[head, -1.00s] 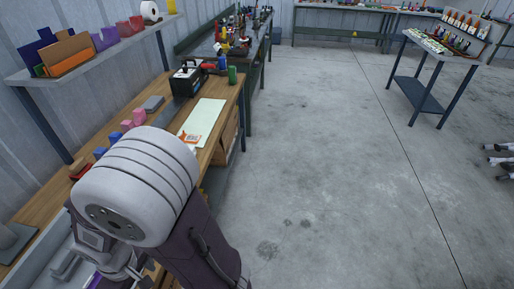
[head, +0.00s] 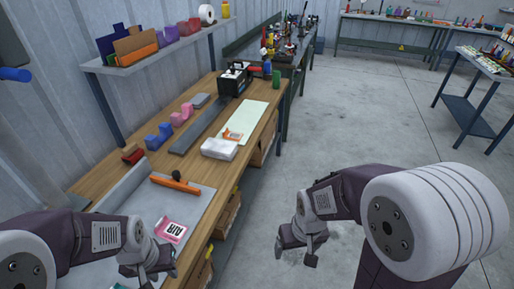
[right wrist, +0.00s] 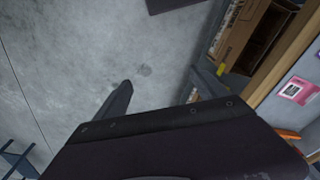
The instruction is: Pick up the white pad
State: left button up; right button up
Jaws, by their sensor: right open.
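My right gripper (head: 310,252) is over the open floor to the right of the bench, well apart from the pad. It is open and empty. In the right wrist view a dark finger (right wrist: 120,100) shows against the floor, and the pad is not seen. My left gripper (head: 148,268) is low over the front of the bench, nearer than the pad; its jaws are too unclear to judge.
A pale green sheet with an orange-and-white packet (head: 233,135) lies just behind the pad. A grey mat (head: 192,198) holds an orange tool (head: 176,184) and a pink card (head: 171,231). A black box (head: 235,80) stands farther back.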

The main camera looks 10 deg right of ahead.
aim_at(214, 148)
jog(key=i+l+u, duration=0.35)
jog(key=l+u, duration=0.2)
jog(key=i+l+u, duration=0.1)
jog(key=l+u, duration=0.15)
jog(key=l, duration=0.15)
jog(key=i+l+u, duration=0.1)
jog(key=l+u, duration=0.45)
jog(key=l, duration=0.2)
